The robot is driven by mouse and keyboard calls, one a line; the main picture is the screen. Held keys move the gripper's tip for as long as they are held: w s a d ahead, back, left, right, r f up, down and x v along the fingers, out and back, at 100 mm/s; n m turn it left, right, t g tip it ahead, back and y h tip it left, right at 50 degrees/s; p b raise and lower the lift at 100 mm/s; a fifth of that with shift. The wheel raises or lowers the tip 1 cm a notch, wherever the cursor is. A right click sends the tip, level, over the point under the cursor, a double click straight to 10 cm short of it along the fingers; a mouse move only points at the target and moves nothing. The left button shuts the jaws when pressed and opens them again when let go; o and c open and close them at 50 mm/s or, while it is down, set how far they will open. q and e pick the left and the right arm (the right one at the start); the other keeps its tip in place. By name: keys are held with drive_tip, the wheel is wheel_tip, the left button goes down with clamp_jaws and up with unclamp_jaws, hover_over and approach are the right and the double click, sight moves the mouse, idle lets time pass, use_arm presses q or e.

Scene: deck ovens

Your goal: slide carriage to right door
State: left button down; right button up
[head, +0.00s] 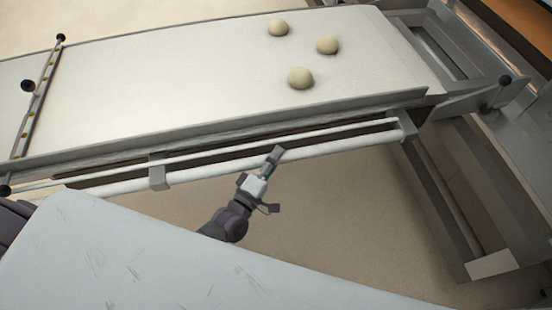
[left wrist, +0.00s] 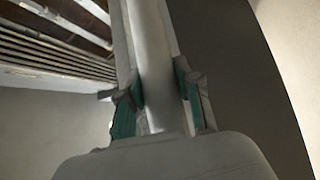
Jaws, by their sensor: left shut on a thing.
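The carriage (head: 190,85) is a long pale loading board with a metal frame, lying tilted across the head view. Three round dough balls (head: 300,78) sit towards its right end. A white rail (head: 205,173) runs along its near side, held by brackets. My left gripper (head: 273,158) is at this rail, right of the middle bracket. In the left wrist view its two green-padded fingers (left wrist: 158,98) lie on either side of the white bar (left wrist: 152,50) and are shut on it. My right gripper is not in view.
The deck oven's metal front (head: 500,150) stands at the right, with a frame (head: 460,200) below the carriage's right end. A grey scratched surface (head: 150,260) fills the lower left. The floor (head: 340,220) between is clear.

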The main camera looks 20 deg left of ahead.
use_arm(q)
drive_tip(key=shift+s+d+f, duration=0.15)
drive_tip(key=shift+d, duration=0.05)
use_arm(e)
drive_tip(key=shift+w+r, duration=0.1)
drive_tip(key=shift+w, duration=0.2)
use_arm(q)
drive_tip(key=c, duration=1.2)
unclamp_jaws()
drive_tip(key=o, duration=0.4)
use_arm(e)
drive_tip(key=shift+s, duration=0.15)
use_arm(q)
drive_tip(key=shift+o, duration=0.2)
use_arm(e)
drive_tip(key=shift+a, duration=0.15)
use_arm(q)
drive_tip(key=v, duration=1.2)
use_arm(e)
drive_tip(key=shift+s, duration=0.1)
use_arm(q)
drive_tip(key=shift+a, duration=0.1)
